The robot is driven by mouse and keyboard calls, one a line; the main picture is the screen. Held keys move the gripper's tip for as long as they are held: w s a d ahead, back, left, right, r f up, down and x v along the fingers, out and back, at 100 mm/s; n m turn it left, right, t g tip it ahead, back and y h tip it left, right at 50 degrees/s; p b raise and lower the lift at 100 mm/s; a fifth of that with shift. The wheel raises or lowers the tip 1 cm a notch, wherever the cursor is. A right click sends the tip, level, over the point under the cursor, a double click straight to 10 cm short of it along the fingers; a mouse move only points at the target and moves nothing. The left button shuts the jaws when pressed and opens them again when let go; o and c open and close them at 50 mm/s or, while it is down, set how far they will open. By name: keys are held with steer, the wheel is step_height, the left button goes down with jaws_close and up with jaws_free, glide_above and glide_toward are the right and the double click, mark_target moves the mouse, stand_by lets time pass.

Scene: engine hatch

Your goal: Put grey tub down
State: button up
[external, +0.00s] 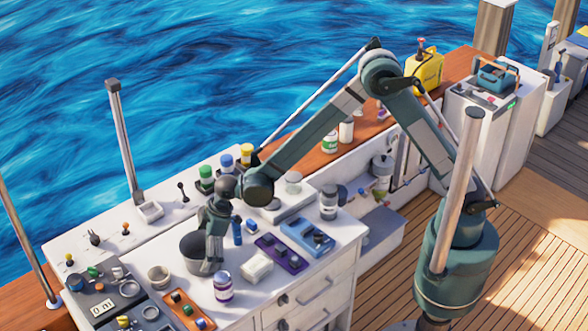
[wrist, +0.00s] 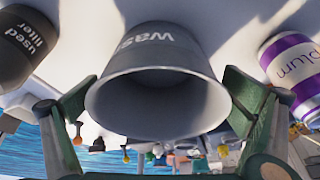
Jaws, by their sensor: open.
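The grey tub (external: 196,254) stands upright on the white worktop, partly hidden behind my gripper (external: 212,262) in the external view. In the wrist view the grey tub (wrist: 155,55) has its open mouth toward the camera and part of a white label reading "was". My gripper (wrist: 160,110) is open, with one green finger on each side of the tub's rim. The fingers look close to the rim; I cannot tell whether either touches it.
A white-and-purple "plum" can (wrist: 292,65) stands beside the tub; it also shows in the external view (external: 223,288). A dark "used filter" container (wrist: 24,45) is on the other side. A purple tray (external: 279,254), a blue tray (external: 306,236) and a cup (external: 159,276) are nearby.

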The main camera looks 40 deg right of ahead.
steer(key=v, duration=1)
steer(key=shift+r, duration=0.35)
steer(key=shift+d, duration=0.1)
steer(key=shift+d, duration=0.1)
stand_by(0.6)
steer(key=w+d+r+m+t, duration=0.15)
steer(key=d+r, duration=0.45)
steer(key=d, duration=0.6)
steer(key=w+d+r+m+h, duration=0.1)
steer(key=d+r+m, duration=0.3)
steer(key=d, duration=0.8)
steer(key=w+d+r+m+t, duration=0.1)
steer(key=d+r, duration=0.6)
steer(key=d, duration=0.5)
steer(key=s+d+r+m+t+h, duration=0.15)
steer(key=s+d, duration=0.25)
steer(key=d, duration=0.6)
steer(key=s+d+r+m, duration=0.1)
steer(key=s+d+m, duration=0.15)
steer(key=d, duration=0.65)
steer(key=s+d+f+m+t+h, duration=0.1)
steer(key=s+d+f+m, duration=0.1)
steer(key=s+d, duration=1)
steer(key=d+m, duration=0.1)
steer(key=d, duration=0.1)
steer(key=shift+s+d+f+h, duration=0.2)
steer(key=shift+d+f+h, duration=0.1)
steer(key=shift+f+h, duration=0.1)
